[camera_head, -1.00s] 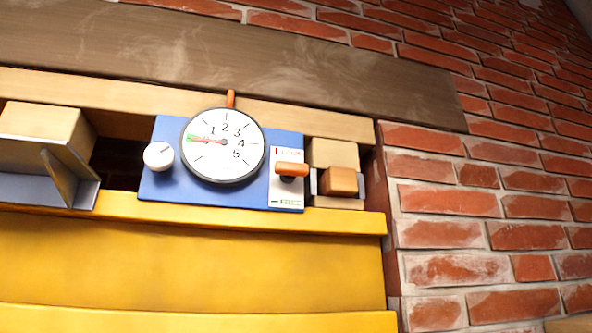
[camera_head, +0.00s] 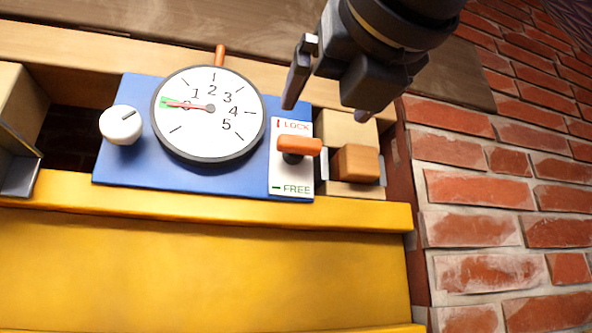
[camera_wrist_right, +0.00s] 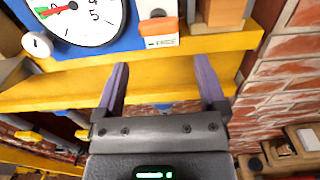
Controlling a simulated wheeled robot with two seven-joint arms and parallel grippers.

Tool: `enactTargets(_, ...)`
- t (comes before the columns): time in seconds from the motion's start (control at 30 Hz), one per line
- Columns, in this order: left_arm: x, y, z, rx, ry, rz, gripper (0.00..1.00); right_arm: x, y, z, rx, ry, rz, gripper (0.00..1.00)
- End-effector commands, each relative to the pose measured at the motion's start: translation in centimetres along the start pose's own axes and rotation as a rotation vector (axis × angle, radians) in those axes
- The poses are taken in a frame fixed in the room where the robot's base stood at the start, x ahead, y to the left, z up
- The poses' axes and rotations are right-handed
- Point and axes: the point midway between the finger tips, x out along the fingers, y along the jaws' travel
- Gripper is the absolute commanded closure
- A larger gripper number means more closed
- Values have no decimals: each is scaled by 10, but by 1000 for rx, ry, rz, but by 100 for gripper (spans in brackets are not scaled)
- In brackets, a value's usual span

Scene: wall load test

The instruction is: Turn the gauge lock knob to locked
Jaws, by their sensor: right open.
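The lock knob is an orange bar handle (camera_head: 299,145) on a white plate (camera_head: 291,178) marked LOCK at the top and FREE at the bottom. The bar lies roughly level, its right end pointing out to the right. The gauge (camera_head: 209,113) is a round white dial on a blue panel (camera_head: 120,168), its red needle at the green zone on the left. My right gripper (camera_head: 328,110) is open and empty, above and in front of the knob in the head view. In the right wrist view its fingers (camera_wrist_right: 160,85) stand apart below the knob (camera_wrist_right: 158,30). My left gripper is out of view.
A white round knob (camera_head: 121,125) sits left of the gauge. A wooden block (camera_head: 356,163) stands close right of the lock knob. A yellow ledge (camera_head: 220,207) runs below the panel, and a brick wall (camera_head: 480,190) fills the right.

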Motion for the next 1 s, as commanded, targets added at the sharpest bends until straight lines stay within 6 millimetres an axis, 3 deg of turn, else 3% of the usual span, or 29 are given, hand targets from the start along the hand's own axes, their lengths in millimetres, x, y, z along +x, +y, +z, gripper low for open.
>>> enactTargets(0.3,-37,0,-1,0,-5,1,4,71,1,4,-3,6,3,9)
enactTargets(0.4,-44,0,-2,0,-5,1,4,86,1,3,-2,5,4,9)
enactTargets(0.73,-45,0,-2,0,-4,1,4,95,2,-1,-3,2,6,9)
enactTargets(1.0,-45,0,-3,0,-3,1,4,94,2,-1,-3,2,6,64)
